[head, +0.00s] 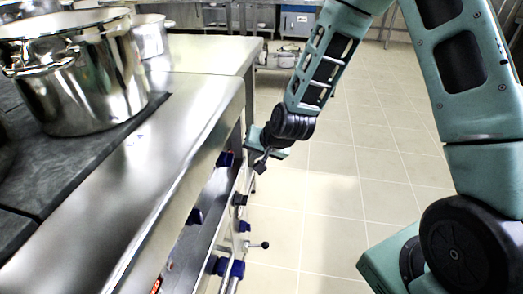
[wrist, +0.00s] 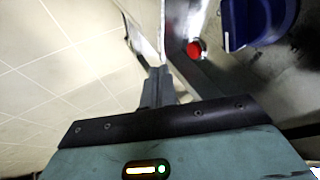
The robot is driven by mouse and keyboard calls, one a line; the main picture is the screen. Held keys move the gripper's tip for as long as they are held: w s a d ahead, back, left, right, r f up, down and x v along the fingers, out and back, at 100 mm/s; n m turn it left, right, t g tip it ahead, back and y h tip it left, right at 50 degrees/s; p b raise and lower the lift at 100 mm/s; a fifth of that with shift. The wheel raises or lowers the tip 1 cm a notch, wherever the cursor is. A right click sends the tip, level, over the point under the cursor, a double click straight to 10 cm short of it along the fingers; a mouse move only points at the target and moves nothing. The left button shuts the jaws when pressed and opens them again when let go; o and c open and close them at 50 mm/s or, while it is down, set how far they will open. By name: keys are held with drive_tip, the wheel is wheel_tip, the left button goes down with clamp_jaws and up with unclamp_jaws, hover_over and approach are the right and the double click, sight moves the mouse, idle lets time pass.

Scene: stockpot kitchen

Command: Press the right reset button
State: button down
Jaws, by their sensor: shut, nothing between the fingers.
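A round red button (wrist: 194,49) sits on the metal stove front in the wrist view, beside a blue knob (wrist: 255,20). I cannot tell from the label which reset button it is. My gripper (wrist: 158,78) is shut and empty, with its fingertips to the left of and slightly below the red button in the picture. I see no clear contact with the button. In the head view my gripper (head: 264,150) is at the far end of the stove front, and the red button there is hidden or too small to make out.
Blue knobs (head: 195,216) and pipes with valve handles (head: 262,245) stick out along the stove front. A large steel pot (head: 85,85) stands on the dark cooktop (head: 60,165).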

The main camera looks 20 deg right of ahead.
drive_tip(key=w+a, duration=0.1)
drive_tip(key=w+a+f, duration=0.1)
drive_tip(key=w+a, duration=0.1)
drive_tip(key=shift+f, duration=0.25)
drive_tip(key=shift+w+a, duration=0.25)
drive_tip(key=shift+a, duration=0.05)
